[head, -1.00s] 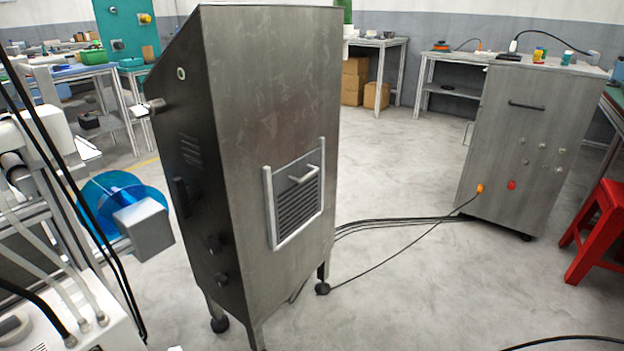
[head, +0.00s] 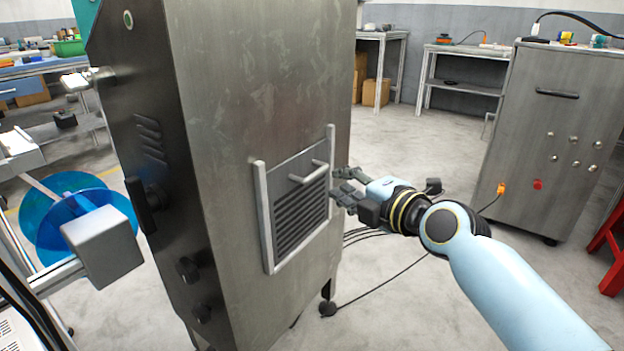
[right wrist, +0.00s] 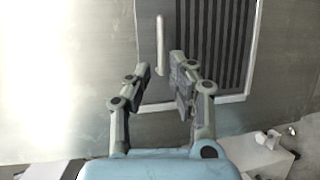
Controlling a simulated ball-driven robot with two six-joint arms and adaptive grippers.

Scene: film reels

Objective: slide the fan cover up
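The fan cover (head: 287,168) is a grey plate with a bar handle (head: 308,172), set between two light side rails on the metal cabinet's front. Dark louvre slats (head: 300,215) show below the handle. In the right wrist view the handle (right wrist: 159,45) stands just beyond the fingertips, between their lines. My right gripper (head: 340,186) is at the right side of the cover, in front of the panel. My left gripper is out of view.
The tall metal cabinet (head: 240,90) fills the middle. A blue reel (head: 75,215) is on a machine at the left. A second cabinet (head: 545,130) with an orange plug stands at the right, cables on the floor between them. A red stool (head: 610,245) is at the right edge.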

